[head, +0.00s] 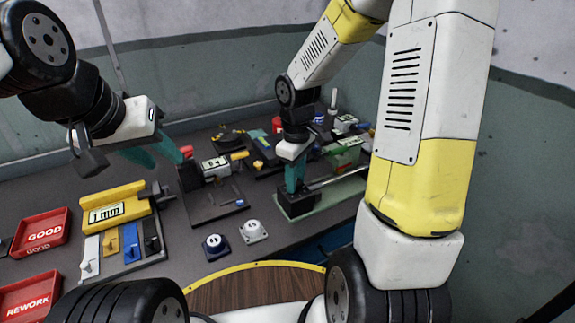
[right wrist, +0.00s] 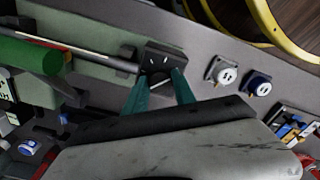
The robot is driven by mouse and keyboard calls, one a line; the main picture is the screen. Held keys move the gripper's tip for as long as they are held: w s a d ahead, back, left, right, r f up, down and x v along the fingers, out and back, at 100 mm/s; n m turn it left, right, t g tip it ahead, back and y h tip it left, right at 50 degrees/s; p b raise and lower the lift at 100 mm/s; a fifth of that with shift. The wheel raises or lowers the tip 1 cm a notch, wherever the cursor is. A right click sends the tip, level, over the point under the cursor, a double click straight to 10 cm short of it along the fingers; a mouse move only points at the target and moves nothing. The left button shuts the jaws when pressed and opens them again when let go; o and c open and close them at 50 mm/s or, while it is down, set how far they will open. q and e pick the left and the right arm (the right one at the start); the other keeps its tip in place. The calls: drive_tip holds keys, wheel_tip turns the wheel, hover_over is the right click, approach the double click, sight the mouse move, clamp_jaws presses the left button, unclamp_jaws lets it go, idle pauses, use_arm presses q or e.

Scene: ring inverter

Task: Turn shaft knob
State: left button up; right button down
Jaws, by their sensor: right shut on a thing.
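A shaft fixture (head: 297,206) with a pale green base stands right of the middle of the bench, with a grey shaft (head: 338,180) running right from its dark end block. The shaft also shows in the right wrist view (right wrist: 100,54), ending at the dark block (right wrist: 165,57). My right gripper (head: 293,186) points down at this block. Its teal fingers (right wrist: 163,84) are shut on the shaft knob, mostly hidden between them. My left gripper (head: 168,160) hangs over the bench at the left, its teal fingers apart and empty.
A green cylinder (right wrist: 28,58) lies beside the shaft. White (head: 253,231) and blue (head: 215,246) socket-like blocks sit front left of the fixture. A yellow gauge (head: 112,207) and red GOOD (head: 40,233) and REWORK (head: 30,296) trays are further left.

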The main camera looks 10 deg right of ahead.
drive_tip(key=c, duration=1)
unclamp_jaws()
drive_tip(key=shift+c, duration=0.2)
wheel_tip(320, 180, up, 8)
drive_tip(key=shift+f, duration=0.1)
